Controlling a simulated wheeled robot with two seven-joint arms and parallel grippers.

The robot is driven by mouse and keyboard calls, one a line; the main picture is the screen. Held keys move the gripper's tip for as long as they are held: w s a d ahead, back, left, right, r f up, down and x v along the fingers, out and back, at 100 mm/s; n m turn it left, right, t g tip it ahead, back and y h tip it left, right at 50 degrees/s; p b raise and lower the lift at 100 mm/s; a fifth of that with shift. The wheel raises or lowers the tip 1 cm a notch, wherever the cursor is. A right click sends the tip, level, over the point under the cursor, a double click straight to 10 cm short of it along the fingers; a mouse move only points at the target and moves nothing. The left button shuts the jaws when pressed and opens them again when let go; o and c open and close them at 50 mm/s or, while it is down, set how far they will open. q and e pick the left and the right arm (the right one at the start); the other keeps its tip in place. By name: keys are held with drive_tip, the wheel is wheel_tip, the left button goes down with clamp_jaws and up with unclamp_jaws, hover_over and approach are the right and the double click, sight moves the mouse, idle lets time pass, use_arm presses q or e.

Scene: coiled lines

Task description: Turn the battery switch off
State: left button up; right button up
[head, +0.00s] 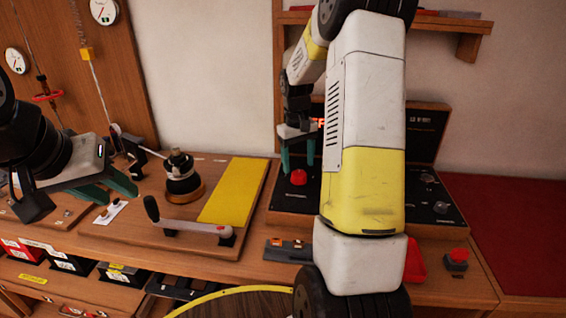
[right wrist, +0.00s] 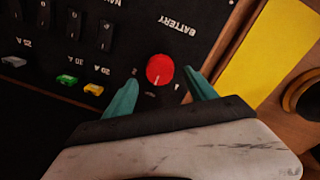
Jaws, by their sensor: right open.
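The battery switch is a round red knob (right wrist: 160,69) on a black panel (right wrist: 100,45), next to the printed word BATTERY in the right wrist view. It also shows in the head view as a red knob (head: 298,177). My right gripper (right wrist: 163,92) is open, with its teal fingers on either side of the knob. I cannot tell whether they touch it. In the head view my right gripper (head: 297,160) is above the knob, partly hidden by my right arm. My left gripper (head: 122,187) is at the left over the bench, with its teal fingers apart.
Black rocker switches (right wrist: 106,35) and coloured fuses (right wrist: 93,89) sit beside the knob on the panel. A winch (head: 182,178), a lever handle (head: 185,226) and a yellow plate (head: 234,190) lie left of the panel. A red button box (head: 456,259) stands at the right.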

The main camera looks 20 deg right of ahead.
sight(297, 174)
drive_tip(key=shift+a+r, duration=0.15)
drive_tip(key=shift+r, duration=2.05)
